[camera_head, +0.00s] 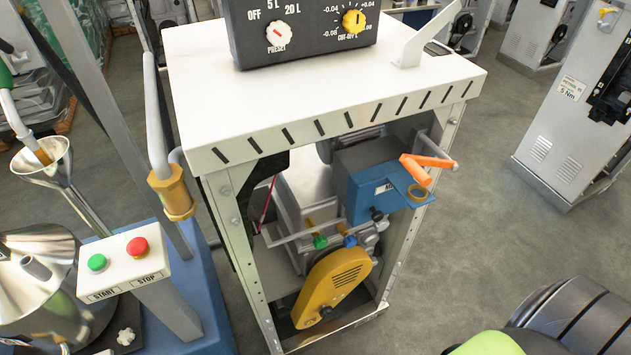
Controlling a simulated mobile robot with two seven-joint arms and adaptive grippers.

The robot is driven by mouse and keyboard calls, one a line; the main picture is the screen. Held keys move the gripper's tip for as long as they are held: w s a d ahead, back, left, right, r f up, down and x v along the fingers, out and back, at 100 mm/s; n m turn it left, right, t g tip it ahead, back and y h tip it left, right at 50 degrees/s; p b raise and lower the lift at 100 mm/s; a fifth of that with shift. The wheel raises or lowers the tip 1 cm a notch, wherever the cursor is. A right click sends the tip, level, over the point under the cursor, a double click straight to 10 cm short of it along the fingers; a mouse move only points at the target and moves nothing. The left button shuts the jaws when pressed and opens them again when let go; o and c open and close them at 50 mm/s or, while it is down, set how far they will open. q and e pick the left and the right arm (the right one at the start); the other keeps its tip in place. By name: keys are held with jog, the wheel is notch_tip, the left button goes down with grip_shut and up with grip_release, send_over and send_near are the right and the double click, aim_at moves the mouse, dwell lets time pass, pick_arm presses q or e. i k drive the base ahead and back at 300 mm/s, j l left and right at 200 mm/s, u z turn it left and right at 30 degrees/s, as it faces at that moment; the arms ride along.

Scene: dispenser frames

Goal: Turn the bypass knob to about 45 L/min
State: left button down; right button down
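No knob in the head view carries a readable bypass label or a flow scale. Inside the open white frame (222,213), a small green knob (320,241) and a small blue knob (350,241) sit side by side above a yellow belt guard (333,290). A small black knob (377,214) sits to their right, below a blue box (385,180). I cannot tell which of these is the bypass knob, or its setting. Neither of my grippers is in view.
A black panel (305,45) on the white top has a white PRESET knob (278,35) and a yellow knob (353,21). An orange handle (415,170) sticks out at the right. START/STOP post (130,262) and funnel (42,162) stand left.

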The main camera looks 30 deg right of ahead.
aim_at(381, 226)
jog(key=j+z, duration=0.2)
jog(key=z, duration=0.15)
jog(key=j+z, duration=0.2)
jog(key=z, duration=0.15)
jog(key=j+z, duration=0.2)
jog(key=z, duration=0.2)
jog(key=i, duration=0.05)
